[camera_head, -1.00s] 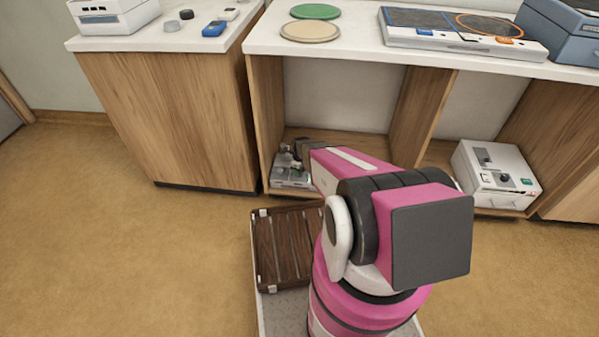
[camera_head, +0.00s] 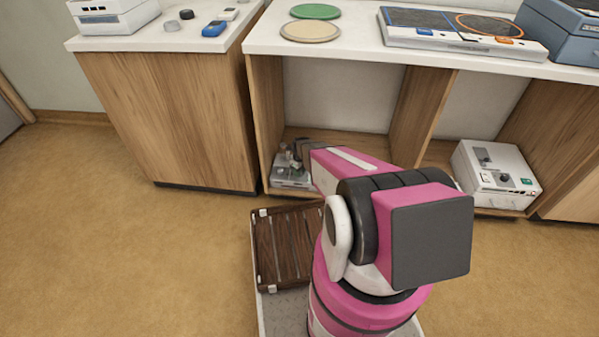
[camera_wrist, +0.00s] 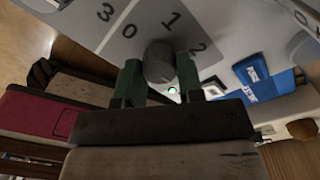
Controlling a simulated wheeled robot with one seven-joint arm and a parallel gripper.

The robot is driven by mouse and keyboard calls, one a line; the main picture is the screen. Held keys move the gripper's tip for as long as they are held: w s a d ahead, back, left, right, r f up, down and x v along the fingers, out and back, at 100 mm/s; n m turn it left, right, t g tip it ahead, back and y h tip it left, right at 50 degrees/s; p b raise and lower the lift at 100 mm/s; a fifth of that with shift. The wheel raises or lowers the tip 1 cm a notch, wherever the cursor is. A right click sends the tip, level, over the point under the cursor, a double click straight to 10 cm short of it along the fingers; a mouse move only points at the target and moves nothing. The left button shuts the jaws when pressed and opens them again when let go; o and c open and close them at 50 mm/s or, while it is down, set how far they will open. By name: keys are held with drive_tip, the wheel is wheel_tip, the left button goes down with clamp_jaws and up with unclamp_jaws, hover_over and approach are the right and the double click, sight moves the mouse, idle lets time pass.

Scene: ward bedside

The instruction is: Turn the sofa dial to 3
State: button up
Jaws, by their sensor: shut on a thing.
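A grey dial knob (camera_wrist: 159,62) stands on a pale panel in the wrist view. Numerals 0, 1 and 2 are printed around it, with a 3 at the upper left. I cannot make out where its pointer aims. My gripper (camera_wrist: 160,78) has its green fingers on both sides of the knob and is shut on it. In the head view, the grey device (camera_head: 290,178) sits low in the left open cabinet bay. My gripper (camera_head: 296,153) is over it and hides part of its top.
A second white box (camera_head: 495,180) with a dark dial sits in the right bay. A divider (camera_head: 415,105) separates the bays. A brown slatted case (camera_head: 288,245) lies in front. The blue-and-white item (camera_wrist: 265,80) is near my gripper.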

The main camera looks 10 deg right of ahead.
drive_tip(key=o, duration=0.9)
drive_tip(key=shift+r, duration=0.1)
drive_tip(key=r, duration=1)
drive_tip(key=shift+w+d+r, duration=0.15)
drive_tip(key=shift+d+r, duration=0.05)
drive_tip(key=shift+r, duration=0.1)
drive_tip(key=s+r+n, duration=0.7)
drive_tip(key=r+n, duration=0.1)
drive_tip(key=n, duration=0.1)
drive_tip(key=s+r+n, duration=0.7)
drive_tip(key=r+n, duration=0.1)
drive_tip(key=n, duration=0.2)
drive_tip(key=s+r+n, duration=0.7)
drive_tip(key=r+n, duration=0.2)
drive_tip(key=shift+s+a+n, duration=0.3)
